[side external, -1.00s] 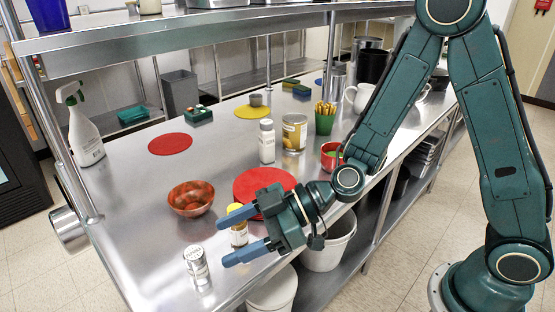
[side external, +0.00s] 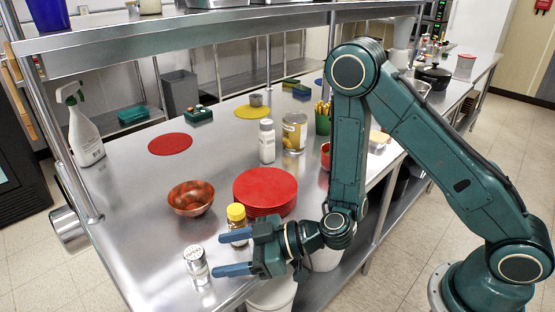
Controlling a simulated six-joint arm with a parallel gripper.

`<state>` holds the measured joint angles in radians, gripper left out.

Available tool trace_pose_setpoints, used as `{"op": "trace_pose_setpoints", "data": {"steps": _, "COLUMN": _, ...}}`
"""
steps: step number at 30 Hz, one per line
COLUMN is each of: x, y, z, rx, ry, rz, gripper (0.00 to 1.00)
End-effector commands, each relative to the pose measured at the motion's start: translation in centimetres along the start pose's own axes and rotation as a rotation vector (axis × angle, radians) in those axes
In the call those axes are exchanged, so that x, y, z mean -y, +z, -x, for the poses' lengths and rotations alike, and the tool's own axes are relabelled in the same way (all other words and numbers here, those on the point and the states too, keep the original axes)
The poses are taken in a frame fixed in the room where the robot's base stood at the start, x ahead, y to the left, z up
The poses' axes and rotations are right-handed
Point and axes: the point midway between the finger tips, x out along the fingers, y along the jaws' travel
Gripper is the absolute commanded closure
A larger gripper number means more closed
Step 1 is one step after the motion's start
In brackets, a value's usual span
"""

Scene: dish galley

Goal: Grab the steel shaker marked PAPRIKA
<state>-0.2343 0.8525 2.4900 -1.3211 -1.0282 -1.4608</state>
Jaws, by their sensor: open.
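A steel-topped shaker (side external: 196,266) with a printed label stands upright near the front left edge of the steel table; the label is too small to read. My gripper (side external: 218,254) is open, its two blue fingers pointing left toward this shaker. The fingertips look close to it, but I cannot tell whether they touch it. A yellow-capped jar (side external: 236,215) stands just behind my gripper, its lower part partly hidden by the upper finger. A white shaker-like bottle (side external: 266,141) with a grey cap stands farther back; its label is also unreadable.
A stack of red plates (side external: 266,187) sits behind the gripper, and a copper-coloured bowl (side external: 190,198) to its left. A spray bottle (side external: 84,130) is at far left. The left table area is mostly clear.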

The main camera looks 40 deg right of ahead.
Motion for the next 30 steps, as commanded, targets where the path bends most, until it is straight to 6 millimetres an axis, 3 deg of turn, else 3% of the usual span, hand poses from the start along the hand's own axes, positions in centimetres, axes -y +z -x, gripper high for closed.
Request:
{"op": "trace_pose_setpoints", "data": {"steps": 12, "x": 0.0, "y": -0.1, "z": -1.9, "rx": -0.002, "ry": -0.001, "rz": 0.003, "gripper": 0.38}}
{"op": "trace_pose_setpoints", "data": {"steps": 30, "x": 0.1, "y": -0.1, "z": -3.1, "rx": -0.001, "ry": -0.002, "rz": 0.002, "gripper": 0.38}}
